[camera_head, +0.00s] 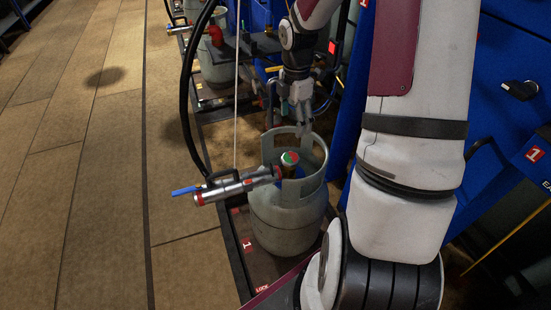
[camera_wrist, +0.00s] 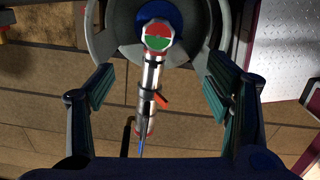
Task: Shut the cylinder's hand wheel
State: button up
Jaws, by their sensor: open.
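The grey gas cylinder (camera_head: 287,225) stands on a dark scale platform in the head view, with a raised collar open toward the left. Its hand wheel (camera_head: 290,158), with a red and green top, sits inside the collar. In the wrist view the hand wheel (camera_wrist: 158,36) is at the top centre, with the silver filling connector (camera_wrist: 149,85) running down from it. My gripper (camera_head: 301,127) is above the far side of the collar, pointing down. In the wrist view my gripper (camera_wrist: 158,92) is open, with its fingers apart on either side of the connector, touching nothing visible.
The connector's blue lever (camera_head: 186,190) sticks out left of the cylinder, with a black hose (camera_head: 186,95) rising from it. A thin pale cord (camera_head: 237,90) hangs nearby. Another cylinder (camera_head: 213,60) stands behind. Blue cabinets (camera_head: 505,100) line the right. The floor at left is clear.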

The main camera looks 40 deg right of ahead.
aim_at(290, 157)
jog(key=shift+n, duration=0.3)
jog(key=f+b, duration=0.1)
jog(key=f, duration=0.4)
jog(key=f+b, duration=0.2)
jog(key=f, duration=0.3)
jog(key=f+b, duration=0.2)
jog(key=f, duration=0.3)
jog(key=shift+w+f, duration=0.15)
jog(key=shift+w, duration=0.1)
jog(key=c, duration=1.1)
